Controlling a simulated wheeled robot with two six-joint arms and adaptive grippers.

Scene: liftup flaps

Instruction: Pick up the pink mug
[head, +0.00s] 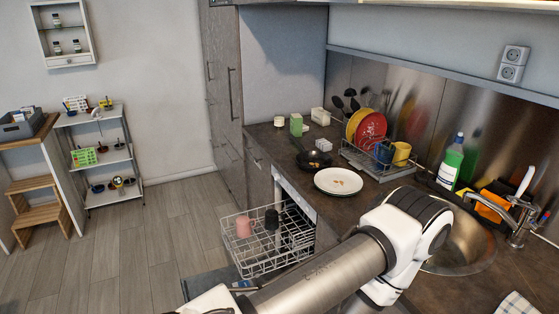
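The pink mug (244,227) sits in the pulled-out white wire rack (258,262) of the open dishwasher, near the rack's left side. A dark mug (271,219) stands just to its right in the same rack. One of my arms crosses the lower middle of the view, in front of the counter and close to the rack's near side. Neither of my grippers can be made out in the head view, and nothing is seen touching the pink mug.
The counter above holds a white plate (338,182) with food bits, a black pan (313,159), a dish rack with plates and mugs, a green bottle (450,162) and a sink (462,247). Floor (130,255) left of the rack is clear. Shelves and a wooden step stool (38,208) stand far left.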

